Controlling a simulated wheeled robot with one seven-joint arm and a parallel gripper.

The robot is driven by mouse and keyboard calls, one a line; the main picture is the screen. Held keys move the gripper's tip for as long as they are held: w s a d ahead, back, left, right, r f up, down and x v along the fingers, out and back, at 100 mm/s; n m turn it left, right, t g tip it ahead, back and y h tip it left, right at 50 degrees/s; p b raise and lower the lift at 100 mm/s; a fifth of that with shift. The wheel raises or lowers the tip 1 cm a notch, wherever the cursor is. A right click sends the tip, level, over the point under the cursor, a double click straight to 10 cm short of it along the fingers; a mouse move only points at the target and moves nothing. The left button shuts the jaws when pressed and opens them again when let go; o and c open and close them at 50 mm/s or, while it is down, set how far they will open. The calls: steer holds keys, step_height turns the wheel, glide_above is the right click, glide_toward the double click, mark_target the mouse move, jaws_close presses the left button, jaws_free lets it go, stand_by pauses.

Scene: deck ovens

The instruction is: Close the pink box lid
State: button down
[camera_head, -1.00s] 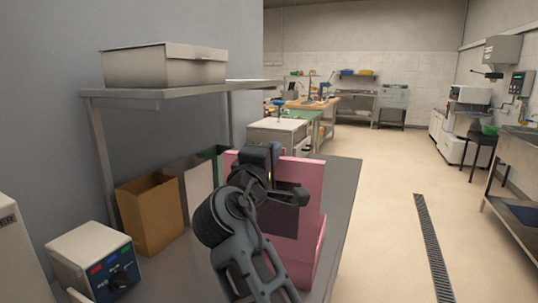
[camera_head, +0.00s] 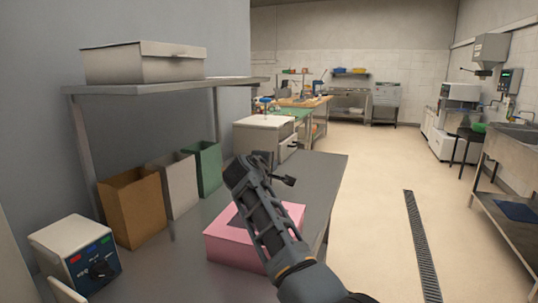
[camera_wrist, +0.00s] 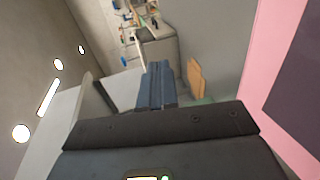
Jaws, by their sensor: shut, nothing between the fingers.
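The pink box (camera_head: 226,246) sits on the grey counter. Its lid (camera_head: 291,212) now lies down over the box, with a dark patch on its top. My arm crosses in front of it, so I cannot tell whether the lid is fully flush. In the wrist view the pink lid (camera_wrist: 262,62) with its dark patch fills the right edge. My gripper (camera_wrist: 156,66) is shut and empty, to the left of the lid in that view and apart from it. In the head view the gripper is above the box's far side, partly hidden by my wrist.
Brown (camera_head: 133,208), white (camera_head: 175,187) and green (camera_head: 205,168) open bags stand along the wall. A control box (camera_head: 75,255) is at the front left. A shelf (camera_head: 170,84) with a grey box hangs above. The counter's far right (camera_head: 322,172) is clear.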

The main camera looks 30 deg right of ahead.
steer(key=f, duration=0.2)
steer(key=w+d+f+g+y, duration=0.1)
steer(key=f, duration=0.1)
steer(key=d+f+g+y, duration=0.1)
steer(key=f, duration=0.1)
steer(key=shift+w+d+f+b, duration=0.1)
steer(key=shift+w+f+b, duration=0.2)
steer(key=shift+w, duration=0.05)
steer(key=f+y, duration=0.1)
steer(key=f+g+y+b, duration=0.2)
steer(key=shift+w+d+f, duration=0.2)
steer(key=shift+d, duration=0.05)
steer(key=shift+f+g+y+b, duration=0.8)
steer(key=shift+f+b, duration=0.3)
steer(key=shift+b, duration=0.05)
steer(key=shift+f, duration=0.3)
steer(key=shift+f+y, duration=0.15)
steer(key=shift+y, duration=0.15)
steer(key=shift+s+a+p, duration=0.25)
steer(key=shift+a+p, duration=0.1)
steer(key=shift+p, duration=0.7)
steer(key=shift+s+a+f+p, duration=0.1)
steer(key=shift+s+a+p, duration=0.15)
steer(key=shift+p, duration=0.45)
